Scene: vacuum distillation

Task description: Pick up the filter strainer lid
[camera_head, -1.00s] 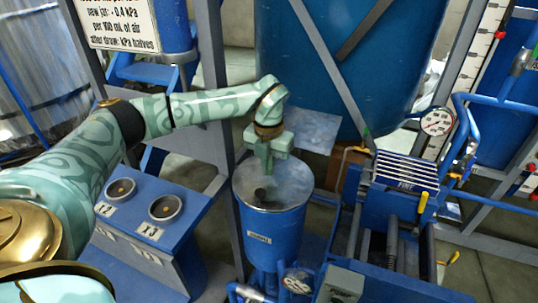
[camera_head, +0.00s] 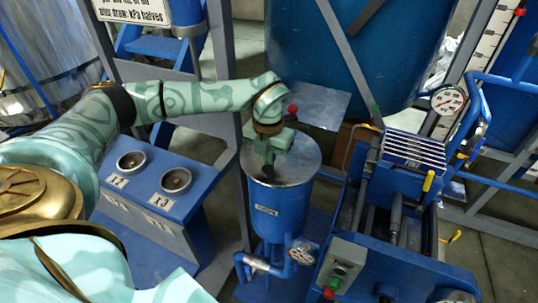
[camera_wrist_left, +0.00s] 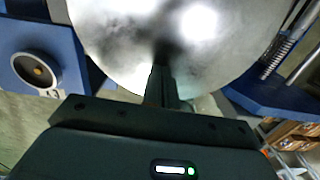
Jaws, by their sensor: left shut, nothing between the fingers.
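The filter strainer is a blue upright cylinder (camera_head: 280,212) in the middle of the head view. Its round, shiny metal lid (camera_head: 304,158) lies on top, and the lid also fills the top of the left wrist view (camera_wrist_left: 225,35). My left gripper (camera_head: 264,173) points down over the left part of the lid. Its fingers (camera_wrist_left: 160,85) are shut with nothing between them. A dark shadow or reflection shows on the lid by the fingertips. I cannot tell whether they touch the lid. Any handle on the lid is hidden or not distinguishable. My right gripper is not in view.
A blue panel with two round sockets (camera_head: 175,180) stands left of the strainer. A blue machine with a slatted top (camera_head: 413,150) stands close on the right. A large blue tank (camera_head: 330,50) is behind. A gauge (camera_head: 302,254) and pipes sit below the strainer.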

